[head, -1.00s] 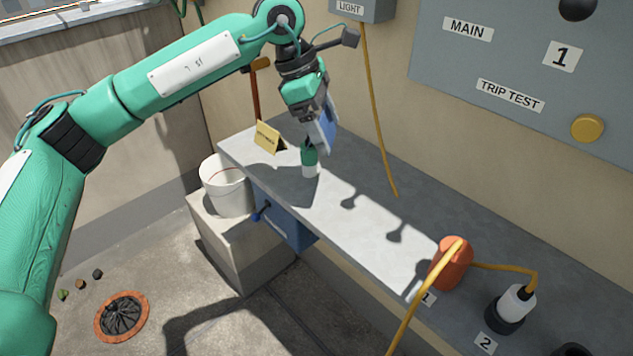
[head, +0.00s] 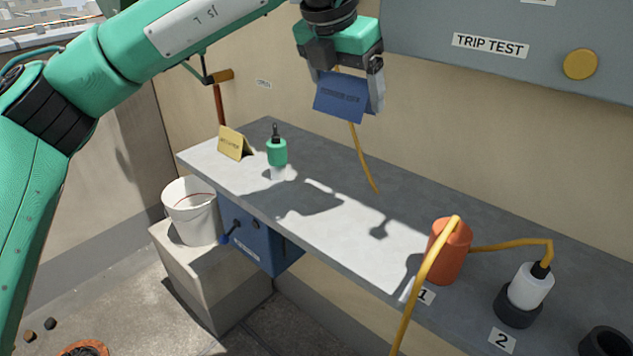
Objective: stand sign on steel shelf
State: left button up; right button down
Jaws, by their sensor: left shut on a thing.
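My left gripper (head: 348,82) is shut on a blue sign (head: 340,99) with a line of lettering too small to read. The sign is a folded plate, and it hangs in the air above the steel shelf (head: 335,165), clear of its surface. The long grey shelf runs along the wall from the far left to the near right. A small yellow tent sign (head: 233,143) stands upright on the far left end. My right gripper is out of view.
A green-and-white bottle-like object (head: 277,152) stands on the shelf beside the yellow sign. An orange plug (head: 449,250) with a yellow cable and a white plug (head: 530,286) occupy the right part. A white bucket (head: 192,212) stands at lower left.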

pick_arm(q)
notch_tip(320, 180, down, 13)
jog(key=shift+a+r+b, duration=0.1)
jog(key=shift+r+b, duration=0.05)
jog(key=shift+b, duration=0.45)
notch_tip(320, 180, down, 5)
jog(key=shift+w+f, duration=0.1)
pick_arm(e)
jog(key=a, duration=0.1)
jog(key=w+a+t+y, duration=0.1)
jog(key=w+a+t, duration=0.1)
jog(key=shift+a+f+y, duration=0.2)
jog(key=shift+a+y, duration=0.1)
pick_arm(q)
jog(key=shift+b, duration=0.35)
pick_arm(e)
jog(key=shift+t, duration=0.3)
pick_arm(q)
jog(key=shift+f, duration=0.1)
jog(key=o, duration=0.9)
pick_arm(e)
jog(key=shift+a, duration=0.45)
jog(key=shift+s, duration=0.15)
